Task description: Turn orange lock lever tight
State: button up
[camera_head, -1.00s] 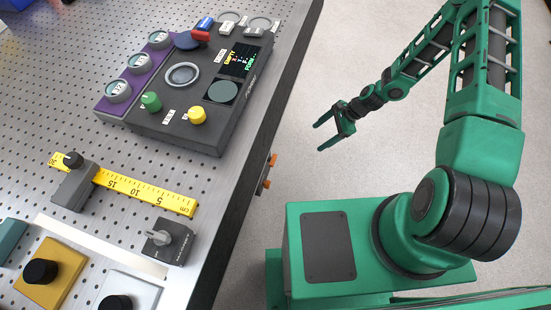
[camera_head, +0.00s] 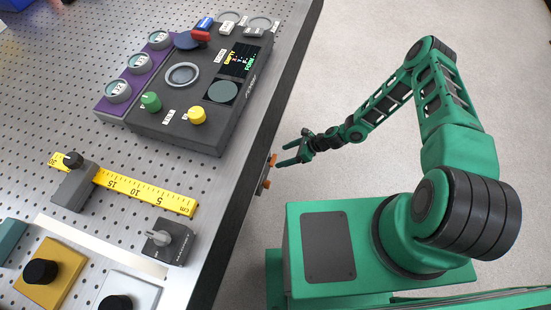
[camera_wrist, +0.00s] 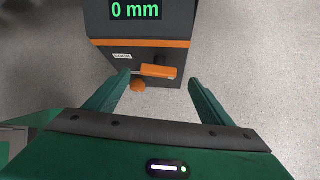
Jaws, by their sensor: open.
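The orange lock lever (camera_wrist: 159,71) sits on a dark box with an orange band, right of a "LOCK" label (camera_wrist: 122,56), in the wrist view. It lies roughly level across the picture. In the head view, small orange parts (camera_head: 272,160) show at the table's side edge; I cannot tell which is the lever. My gripper (camera_head: 283,155) is open and empty, close to these parts. In the wrist view, the open fingers of my gripper (camera_wrist: 159,80) reach toward the box, one on each side of the lever, with no visible contact.
A display reading "0 mm" (camera_wrist: 137,11) is on the box above the lever. A rounded orange knob (camera_wrist: 138,85) lies below left, near the left finger. The perforated table (camera_head: 60,125) carries a control panel (camera_head: 200,140) and a yellow ruler (camera_head: 150,192).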

aim_at(274, 159)
jog(key=shift+x, duration=2.7)
jog(key=shift+c, duration=0.3)
jog(key=c, duration=1)
